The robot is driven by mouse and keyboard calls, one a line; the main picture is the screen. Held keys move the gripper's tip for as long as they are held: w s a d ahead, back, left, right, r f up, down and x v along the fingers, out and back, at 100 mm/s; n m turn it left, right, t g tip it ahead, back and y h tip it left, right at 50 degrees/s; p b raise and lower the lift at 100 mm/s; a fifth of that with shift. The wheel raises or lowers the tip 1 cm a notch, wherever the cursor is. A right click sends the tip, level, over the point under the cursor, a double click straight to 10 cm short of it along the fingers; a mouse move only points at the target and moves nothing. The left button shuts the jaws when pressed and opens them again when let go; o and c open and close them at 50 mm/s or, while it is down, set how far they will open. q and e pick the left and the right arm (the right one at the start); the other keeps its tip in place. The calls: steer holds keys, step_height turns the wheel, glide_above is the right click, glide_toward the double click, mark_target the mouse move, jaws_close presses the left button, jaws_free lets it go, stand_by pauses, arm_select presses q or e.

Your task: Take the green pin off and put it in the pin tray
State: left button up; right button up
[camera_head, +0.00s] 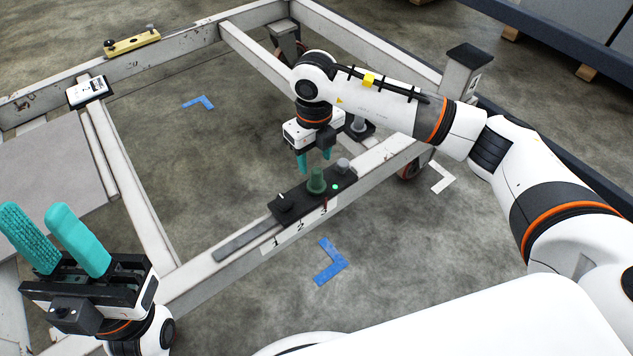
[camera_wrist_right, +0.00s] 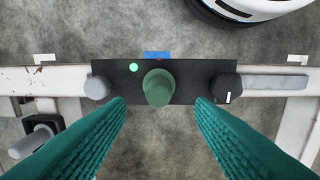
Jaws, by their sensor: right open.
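The green pin (camera_head: 316,182) stands upright in a black panel (camera_head: 283,212) on the near rail of the trolley frame. It also shows in the right wrist view (camera_wrist_right: 158,87). My right gripper (camera_head: 314,163) is open and empty, pointing down just above and behind the pin. In the wrist view its fingertips (camera_wrist_right: 160,103) lie to either side of the pin, with gaps on both sides. My left gripper (camera_head: 38,214) is open and empty, fingers up, at the lower left. I cannot clearly identify a pin tray.
The panel also holds a grey knob (camera_wrist_right: 97,88), a black knob (camera_wrist_right: 226,87) and a lit green lamp (camera_wrist_right: 134,68). A dark block with a grey cylinder (camera_wrist_right: 33,138) is beyond the rail. A yellow bar (camera_head: 132,43) and white device (camera_head: 87,91) lie on the frame.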

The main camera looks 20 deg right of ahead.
mark_target(317, 170)
steer(key=f+b, duration=0.1)
steer(key=f, duration=0.1)
steer(key=f+b, duration=0.1)
steer(key=f, duration=0.1)
steer(key=shift+s+d, duration=0.15)
steer(key=shift+s, duration=0.05)
steer(key=shift+f, duration=0.55)
steer(key=shift+r, duration=0.1)
jaws_close()
